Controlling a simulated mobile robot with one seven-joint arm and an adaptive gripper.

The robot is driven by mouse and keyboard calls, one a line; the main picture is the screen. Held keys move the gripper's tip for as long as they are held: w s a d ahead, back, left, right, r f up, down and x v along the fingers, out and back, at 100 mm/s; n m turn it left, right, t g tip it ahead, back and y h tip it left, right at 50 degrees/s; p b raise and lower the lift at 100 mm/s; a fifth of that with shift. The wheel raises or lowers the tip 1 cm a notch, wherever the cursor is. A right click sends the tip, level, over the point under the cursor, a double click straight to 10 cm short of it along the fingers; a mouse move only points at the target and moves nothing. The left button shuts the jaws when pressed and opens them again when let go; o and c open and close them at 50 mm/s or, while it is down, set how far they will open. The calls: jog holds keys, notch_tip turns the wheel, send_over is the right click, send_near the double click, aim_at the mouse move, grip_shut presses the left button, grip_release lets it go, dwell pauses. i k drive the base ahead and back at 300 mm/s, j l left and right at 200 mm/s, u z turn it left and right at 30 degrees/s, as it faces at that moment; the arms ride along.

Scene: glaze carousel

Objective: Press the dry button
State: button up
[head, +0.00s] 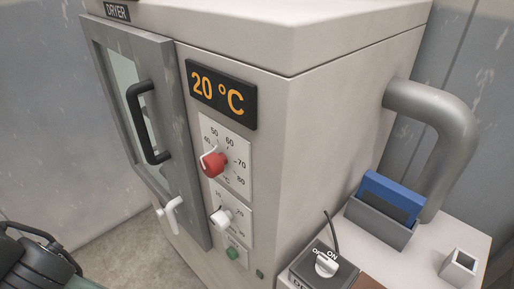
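The dryer (335,110) is a large beige cabinet with a "DRYER" label at its top left. Low on its front is a small green button (232,253) on a light plate, below the two knobs. I cannot read any label on it, so I cannot tell whether it is the dry button. A smaller green spot (260,274) is to its lower right. A black mechanism that looks like part of my gripper (35,258) shows at the bottom left edge, well apart from the dryer. Its fingertips are not clear.
The dryer's grey door (180,150) appears shut, with a black handle (146,120) and white latch (170,214). The display (221,95) reads 20 °C. A red knob (213,165) and white knob (220,218) stick out. At right, an ON/OFF switch (326,264) sits on a bench (420,262).

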aim_at(232, 254)
jog(key=k+l+z, duration=0.1)
jog(key=k, duration=0.3)
jog(key=k+l+z, duration=0.15)
jog(key=k, duration=0.3)
